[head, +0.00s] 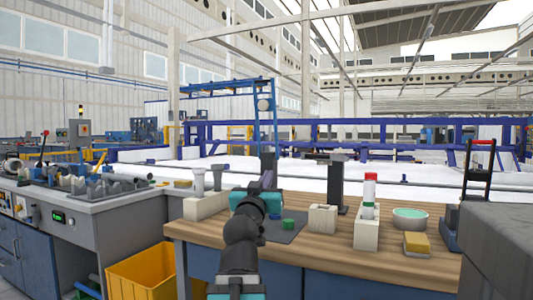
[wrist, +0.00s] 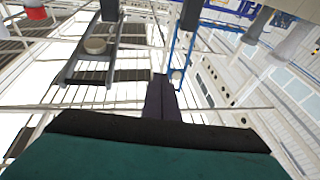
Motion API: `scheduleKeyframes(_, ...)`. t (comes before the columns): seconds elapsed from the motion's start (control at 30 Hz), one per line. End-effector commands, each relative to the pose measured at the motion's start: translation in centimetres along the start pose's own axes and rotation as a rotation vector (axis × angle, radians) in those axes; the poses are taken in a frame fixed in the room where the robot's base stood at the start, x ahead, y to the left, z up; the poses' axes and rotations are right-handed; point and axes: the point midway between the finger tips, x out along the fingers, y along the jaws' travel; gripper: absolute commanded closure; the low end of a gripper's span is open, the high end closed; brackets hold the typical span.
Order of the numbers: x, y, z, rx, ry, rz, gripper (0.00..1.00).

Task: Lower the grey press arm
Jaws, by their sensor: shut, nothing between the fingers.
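The press (head: 336,185) is a dark upright column at the back of the wooden bench in the head view, with a flat arm (head: 325,156) across its top. The wrist view shows what looks like the underside of this grey arm (wrist: 112,62), with a pale round pad on it. The arm appears raised and roughly level. My gripper (head: 268,162) is left of the press in the head view, apart from it and above the bench. Its dark fingers (wrist: 160,95) are together and empty in the wrist view. My own arm hides part of the bench.
The wooden bench (head: 390,258) carries a white block with a red-topped cylinder (head: 369,190), a small block (head: 322,218), a green bowl (head: 410,217) and a yellow sponge (head: 416,243). A black stand with a red handle (head: 481,170) is at right.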

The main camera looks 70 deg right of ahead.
Motion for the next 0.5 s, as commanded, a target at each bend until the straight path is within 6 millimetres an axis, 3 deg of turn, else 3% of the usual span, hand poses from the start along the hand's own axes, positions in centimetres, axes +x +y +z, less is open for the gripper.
scheduleKeyframes(0.2, 1.2, -6.4, 1.5, 0.006, -0.096, -0.088, 1.00)
scheduleKeyframes(0.5, 0.6, -15.1, 4.6, -0.003, -0.229, -0.206, 1.00)
